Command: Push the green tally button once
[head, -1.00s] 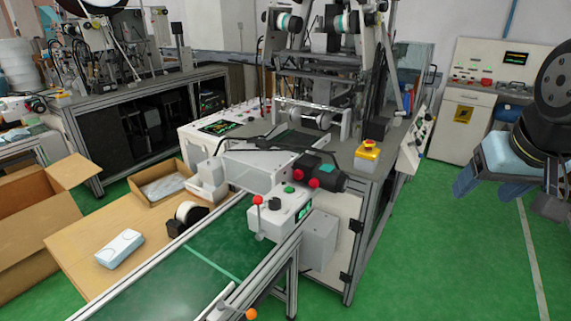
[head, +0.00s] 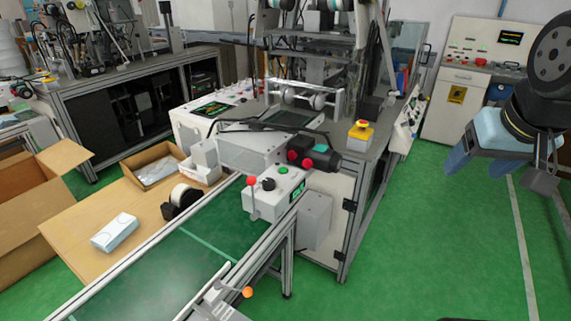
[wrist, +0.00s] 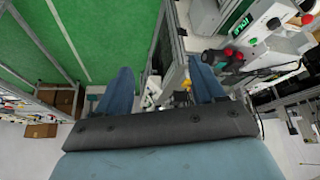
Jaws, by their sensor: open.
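The green button (head: 284,170) sits on top of a small white control box (head: 276,196) beside the conveyor. A black knob (head: 268,184) and a red-tipped lever (head: 252,182) are on the same box, and a green display is on its right side. In the wrist view the box shows at the top right, with the green button (wrist: 252,42) small on it. My gripper (head: 467,168) is at the right of the head view, well away from the box. In the wrist view its two blue fingers (wrist: 160,88) are spread apart with nothing between them.
Two red knobs (head: 300,159) on a black part stand just right of the button. A yellow box with an emergency stop (head: 361,134) is on the machine table. The conveyor (head: 170,265) runs to the lower left. Green floor (head: 430,230) is clear between the machine and my gripper.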

